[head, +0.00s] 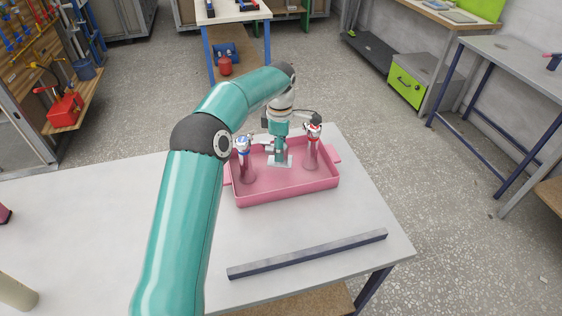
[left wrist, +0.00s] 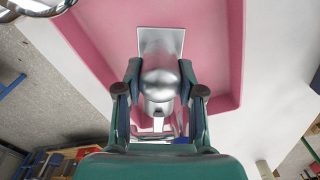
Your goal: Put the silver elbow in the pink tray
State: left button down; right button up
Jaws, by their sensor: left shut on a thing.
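The pink tray (head: 290,193) sits on the light table and also fills much of the left wrist view (left wrist: 222,50). My left gripper (head: 280,141) reaches down over the middle of the tray. In the left wrist view my left gripper (left wrist: 160,88) is shut on the shiny silver elbow (left wrist: 161,78), with one finger on each side. My right gripper is not in view.
Inside the tray, a chrome fitting with blue marks (head: 245,162) stands left of my gripper, and one with red marks (head: 312,148) stands right. A grey bar (head: 308,255) lies in front of the tray. The table's right edge is close to the tray.

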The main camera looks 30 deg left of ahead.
pick_arm(q)
jog(key=shift+f, duration=2.2)
jog(key=shift+f, duration=0.2)
jog(key=c, duration=0.7)
grip_release()
jog(key=shift+r, duration=0.15)
notch_tip(320, 180, up, 12)
jog(key=shift+r+p, duration=0.1)
jog(key=shift+p, duration=0.3)
